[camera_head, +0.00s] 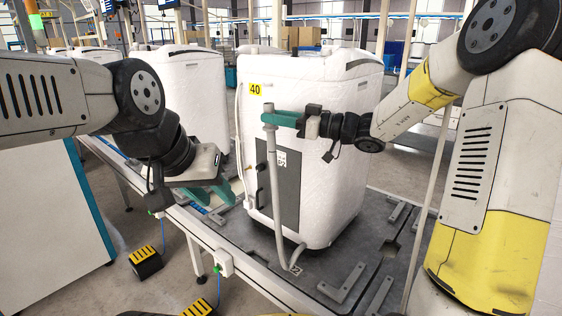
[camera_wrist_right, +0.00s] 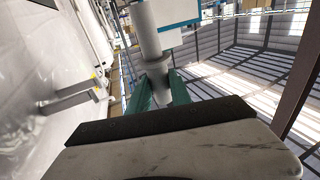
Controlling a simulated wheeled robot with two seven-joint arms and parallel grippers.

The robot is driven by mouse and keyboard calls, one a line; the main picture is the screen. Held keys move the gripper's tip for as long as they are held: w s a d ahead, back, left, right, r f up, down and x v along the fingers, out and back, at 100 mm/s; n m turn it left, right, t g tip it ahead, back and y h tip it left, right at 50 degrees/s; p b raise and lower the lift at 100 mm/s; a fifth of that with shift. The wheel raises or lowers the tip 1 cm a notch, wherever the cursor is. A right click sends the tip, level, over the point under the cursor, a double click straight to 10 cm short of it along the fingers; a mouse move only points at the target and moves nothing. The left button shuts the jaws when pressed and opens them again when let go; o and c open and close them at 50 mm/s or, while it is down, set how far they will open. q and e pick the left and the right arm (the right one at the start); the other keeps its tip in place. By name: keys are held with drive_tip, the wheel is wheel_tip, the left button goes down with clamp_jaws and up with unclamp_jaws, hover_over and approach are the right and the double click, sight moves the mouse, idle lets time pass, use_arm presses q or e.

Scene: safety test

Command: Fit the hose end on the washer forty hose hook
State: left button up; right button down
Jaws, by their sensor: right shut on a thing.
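The white washer forty (camera_head: 330,110) stands on the grey table, with a yellow "40" label (camera_head: 255,88) near its top left edge. My right gripper (camera_head: 272,117) is shut on the grey hose (camera_head: 278,190) just below its upper end, in front of the washer's left face. The hose hangs down and bends near the washer's base. In the right wrist view the hose end (camera_wrist_right: 150,30) shows beyond the green fingers. A grey bracket (camera_wrist_right: 62,104), perhaps the hose hook, is on the white face to the left, apart from the hose. My left gripper (camera_head: 212,192) is open and empty, low left of the washer.
Another white washer (camera_head: 190,90) stands behind to the left. Grey metal brackets (camera_head: 342,283) lie on the table (camera_head: 330,262) in front. A dark panel (camera_head: 287,185) is on the washer's front. Yellow-and-black blocks (camera_head: 145,262) are on the floor at lower left.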

sight(301, 96)
drive_tip(key=r, duration=0.1)
drive_tip(key=r+t, duration=0.1)
drive_tip(key=w+r, duration=0.1)
drive_tip(key=shift+d+r+m+t, duration=0.35)
drive_tip(key=shift+d+m+t, duration=0.05)
drive_tip(key=shift+w+d, duration=1.35)
drive_tip(key=shift+w, duration=0.25)
drive_tip(key=shift+w+d, duration=1.3)
drive_tip(key=shift+w, duration=0.25)
drive_tip(key=shift+w+d+f+t, duration=0.15)
drive_tip(key=shift+w+d+t, duration=0.25)
drive_tip(key=shift+w, duration=0.25)
drive_tip(key=shift+s+a+f+m, duration=0.1)
drive_tip(key=shift+f+m, duration=0.2)
drive_tip(key=shift+f, duration=0.25)
